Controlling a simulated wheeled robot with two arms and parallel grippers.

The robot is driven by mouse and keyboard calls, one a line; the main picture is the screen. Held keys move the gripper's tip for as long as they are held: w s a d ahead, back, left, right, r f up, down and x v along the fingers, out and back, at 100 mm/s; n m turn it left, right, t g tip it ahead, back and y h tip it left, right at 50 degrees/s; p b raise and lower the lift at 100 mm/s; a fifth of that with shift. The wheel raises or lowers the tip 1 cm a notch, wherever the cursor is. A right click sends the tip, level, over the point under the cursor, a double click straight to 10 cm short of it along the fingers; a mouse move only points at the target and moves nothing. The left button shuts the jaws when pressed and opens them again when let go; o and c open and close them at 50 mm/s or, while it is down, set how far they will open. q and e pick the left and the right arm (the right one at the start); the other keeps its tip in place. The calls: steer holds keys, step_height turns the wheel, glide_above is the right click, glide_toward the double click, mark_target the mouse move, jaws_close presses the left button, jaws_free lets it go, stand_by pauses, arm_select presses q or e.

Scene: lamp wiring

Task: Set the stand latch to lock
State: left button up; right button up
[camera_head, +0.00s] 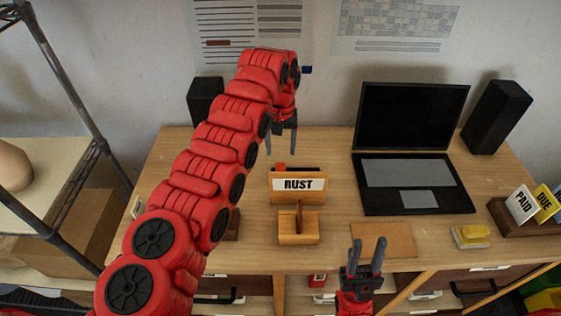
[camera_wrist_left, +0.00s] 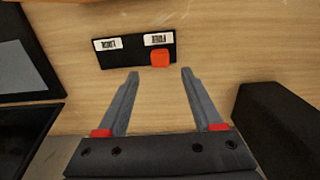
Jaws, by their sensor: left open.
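The stand latch is a black plate (camera_wrist_left: 112,57) with two white labels, LOCK (camera_wrist_left: 108,44) and FREE (camera_wrist_left: 158,39), upside down in the left wrist view. Its red knob (camera_wrist_left: 160,58) sits at the FREE end. In the head view the knob (camera_head: 281,167) and plate (camera_head: 309,169) show partly behind the RUST sign (camera_head: 298,184). My left gripper (camera_head: 281,147) is open and empty, fingers pointing down above and behind the latch. In the left wrist view its fingertips (camera_wrist_left: 160,73) are either side of the knob's line, apart from it. My right gripper (camera_head: 368,243) is open and empty at the table's front.
An open laptop (camera_head: 413,120) stands right of the latch, and black speakers (camera_head: 498,117) stand at the back. A flat tan pad (camera_head: 384,241) and a yellow sponge-like block (camera_head: 470,236) lie at the front right.

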mark_target(281, 164)
arm_select(q)
step_height(281, 164, down, 5)
steer(key=shift+f+p, duration=0.2)
steer(key=shift+p, duration=0.75)
steer(key=shift+f, duration=0.35)
jaws_close()
stand_by(0.4)
